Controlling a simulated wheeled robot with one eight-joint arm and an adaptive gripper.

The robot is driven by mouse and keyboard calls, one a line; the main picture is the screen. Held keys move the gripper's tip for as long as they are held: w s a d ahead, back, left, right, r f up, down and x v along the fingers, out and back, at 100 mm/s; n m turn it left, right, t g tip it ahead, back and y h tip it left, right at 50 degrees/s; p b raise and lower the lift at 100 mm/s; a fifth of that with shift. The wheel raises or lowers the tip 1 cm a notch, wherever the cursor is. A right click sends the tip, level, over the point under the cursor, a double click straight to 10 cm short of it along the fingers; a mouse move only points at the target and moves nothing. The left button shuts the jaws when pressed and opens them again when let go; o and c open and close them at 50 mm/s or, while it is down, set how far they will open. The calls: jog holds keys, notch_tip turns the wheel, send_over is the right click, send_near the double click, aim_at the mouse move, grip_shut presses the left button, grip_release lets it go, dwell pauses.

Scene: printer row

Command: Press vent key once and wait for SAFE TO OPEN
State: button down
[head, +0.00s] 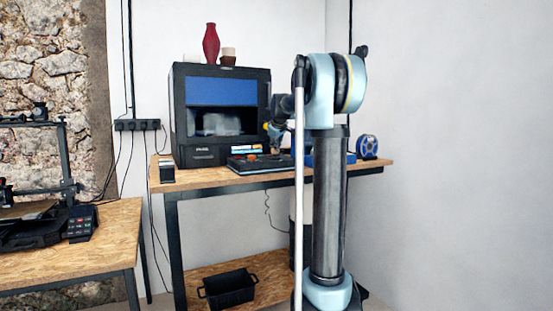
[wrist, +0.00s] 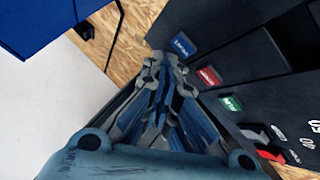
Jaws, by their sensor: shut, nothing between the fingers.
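A dark control panel (head: 262,163) lies on the wooden bench in front of the black printer (head: 222,115). In the wrist view the panel shows a blue key (wrist: 183,44) whose label seems to read VENT, a red key (wrist: 208,76) and a green key (wrist: 231,103). My gripper (wrist: 167,62) is shut and empty, its tips just beside the blue key. I cannot tell whether they touch it. In the head view my gripper (head: 276,147) is small, over the panel and partly hidden by my arm. No SAFE TO OPEN text is readable.
A red vase (head: 211,43) and a cup (head: 228,56) stand on the printer. A blue spool (head: 367,146) sits at the bench's right end. A blue object (wrist: 35,28) shows beside the panel. A second bench (head: 110,238) stands at the left.

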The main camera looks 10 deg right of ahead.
jog(key=shift+r, duration=2.55)
jog(key=shift+s, duration=0.1)
